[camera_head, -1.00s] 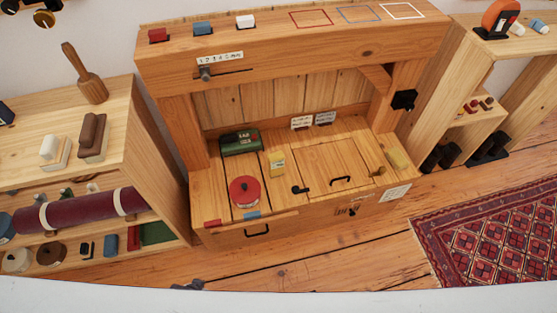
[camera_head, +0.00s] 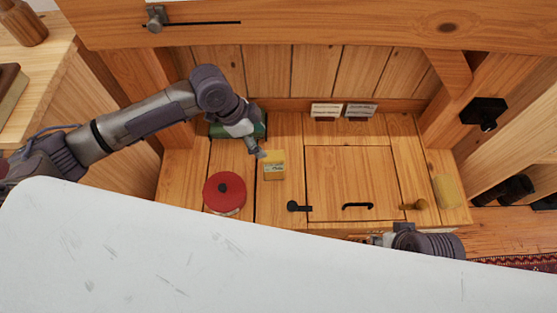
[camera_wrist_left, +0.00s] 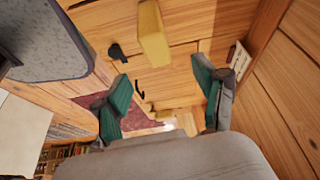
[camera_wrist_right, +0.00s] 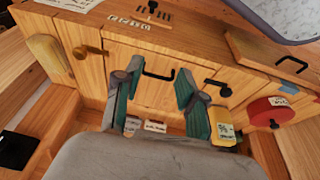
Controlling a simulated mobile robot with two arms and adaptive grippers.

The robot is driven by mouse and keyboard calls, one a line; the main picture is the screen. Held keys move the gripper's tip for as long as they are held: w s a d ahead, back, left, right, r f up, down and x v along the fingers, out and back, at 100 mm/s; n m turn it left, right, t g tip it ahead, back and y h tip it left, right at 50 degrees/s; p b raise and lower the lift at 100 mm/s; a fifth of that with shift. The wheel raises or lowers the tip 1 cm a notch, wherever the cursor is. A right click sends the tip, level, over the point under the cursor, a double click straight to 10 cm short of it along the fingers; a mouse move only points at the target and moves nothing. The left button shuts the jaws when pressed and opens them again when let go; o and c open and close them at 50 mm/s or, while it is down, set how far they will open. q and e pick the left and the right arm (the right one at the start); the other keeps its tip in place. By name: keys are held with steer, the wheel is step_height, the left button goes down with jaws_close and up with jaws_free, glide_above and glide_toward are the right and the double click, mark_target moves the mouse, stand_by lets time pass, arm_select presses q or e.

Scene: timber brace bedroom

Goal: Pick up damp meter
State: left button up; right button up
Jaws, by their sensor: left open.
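The damp meter, seemingly the small yellow block with a pale label (camera_head: 273,170), stands on the plank surface of the timber bench. It also shows at the top of the left wrist view (camera_wrist_left: 153,38) and at the right of the right wrist view (camera_wrist_right: 222,127). My left gripper (camera_head: 260,154) is just to its upper left in the head view. Its green-padded fingers (camera_wrist_left: 163,100) are apart with nothing between them. My right gripper (camera_wrist_right: 156,95) is also open and empty, beside the bench front; in the head view it is mostly hidden.
A red round tin (camera_head: 225,192) stands left of the meter. A black latch (camera_head: 298,206), a black handle (camera_head: 357,206) and a yellowish block (camera_head: 446,191) lie to the right. A white surface (camera_head: 200,250) covers the foreground.

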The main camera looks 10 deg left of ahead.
mark_target(272, 156)
arm_select(q)
steer(key=shift+b+x, duration=0.3)
steer(key=shift+x, duration=0.8)
steer(key=b+x, duration=0.1)
steer(key=x, duration=0.4)
steer(key=shift+s+d+f+b, duration=0.15)
steer(key=shift+f+b, duration=0.15)
steer(key=shift+f, duration=0.15)
steer(key=shift+d+f+b, duration=0.15)
steer(key=shift+f+b, duration=0.15)
steer(key=shift+f, duration=0.15)
steer(key=b+x, duration=0.1)
steer(key=x, duration=0.2)
steer(key=shift+d, duration=0.1)
steer(key=c, duration=1.2)
arm_select(e)
steer(key=w+a+r+t+y, duration=0.1)
steer(key=w+a+r+t, duration=0.1)
steer(key=w+t, duration=0.2)
steer(key=w, duration=0.3)
steer(key=shift+w+a+r+t, duration=0.2)
steer(key=shift+a+r+t, duration=0.1)
steer(key=shift+t, duration=0.1)
